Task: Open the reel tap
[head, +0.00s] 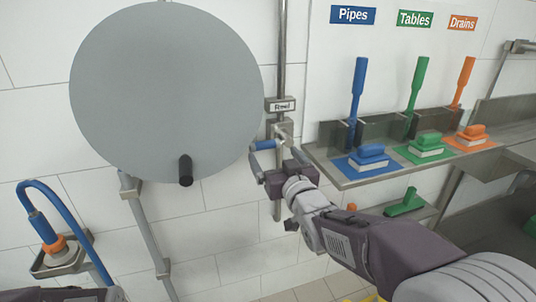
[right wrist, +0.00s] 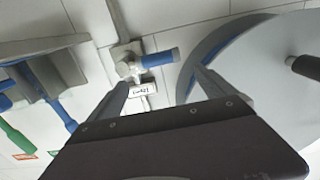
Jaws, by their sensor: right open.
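The reel tap (head: 281,132) sits on a vertical pipe on the tiled wall, just below a small label (head: 281,106) that seems to read "Reel". Its blue lever (head: 266,145) points left in the head view. In the right wrist view the tap (right wrist: 128,68) and its blue lever (right wrist: 161,58) lie ahead of the fingers, with the lever between their lines. My right gripper (head: 274,155) is open and empty, close in front of the lever. I cannot tell whether a finger touches it. My left gripper is not in view; a bit of my left arm shows at bottom left.
The big grey reel disc (head: 150,80) with a black knob (head: 185,170) is close left of the tap. A steel shelf (head: 345,180) with blue, green and orange brushes is on the right. A blue hose with an orange collar (head: 53,245) hangs at lower left.

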